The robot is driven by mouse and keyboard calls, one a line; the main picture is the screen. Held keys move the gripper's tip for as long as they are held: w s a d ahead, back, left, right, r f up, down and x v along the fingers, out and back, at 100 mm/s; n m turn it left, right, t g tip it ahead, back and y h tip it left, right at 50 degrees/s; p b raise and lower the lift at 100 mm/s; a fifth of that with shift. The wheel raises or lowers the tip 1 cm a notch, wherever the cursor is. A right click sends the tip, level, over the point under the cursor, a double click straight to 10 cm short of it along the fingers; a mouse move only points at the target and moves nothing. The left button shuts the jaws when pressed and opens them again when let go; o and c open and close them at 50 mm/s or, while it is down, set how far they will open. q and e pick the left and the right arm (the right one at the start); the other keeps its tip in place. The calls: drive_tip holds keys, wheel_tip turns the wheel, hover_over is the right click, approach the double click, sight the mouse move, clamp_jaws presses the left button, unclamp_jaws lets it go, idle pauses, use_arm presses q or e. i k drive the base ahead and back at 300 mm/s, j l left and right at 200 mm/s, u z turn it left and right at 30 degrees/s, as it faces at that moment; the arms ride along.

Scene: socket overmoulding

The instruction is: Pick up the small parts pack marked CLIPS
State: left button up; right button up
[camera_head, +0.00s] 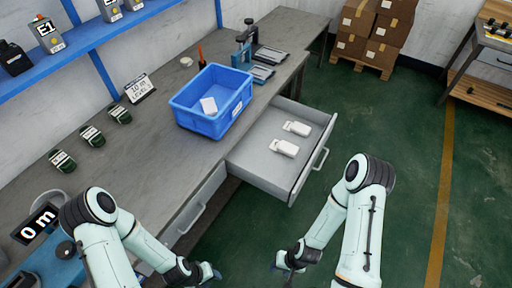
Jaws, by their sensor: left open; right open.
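Two small white packs lie in the open drawer (262,172): a farther pack (297,128) and a nearer pack (285,147). Another white item (209,105) lies in the blue bin (222,124) on the bench. Any markings on these are too small to read, so I cannot tell which is CLIPS. My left gripper (212,273) is open at the bottom edge, in front of the bench and below the drawer in the picture. My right gripper (281,264) is open and empty, also below the drawer in the picture.
The grey bench (165,150) carries several dark green items (91,135), a sign (139,88) and blue-and-grey fixtures (262,72). The open drawer juts over the green floor. A blue shelf (85,40) hangs above the bench. Boxes on a pallet (364,65) stand far back.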

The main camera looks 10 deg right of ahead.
sight(284, 147)
drive_tip(key=u, duration=1.85)
drive_tip(key=k+l+u, duration=0.15)
drive_tip(key=l+u, duration=0.3)
drive_tip(key=k+l+u, duration=0.15)
drive_tip(key=u, duration=0.3)
drive_tip(key=k+l, duration=0.8)
drive_tip(key=k+j, duration=0.05)
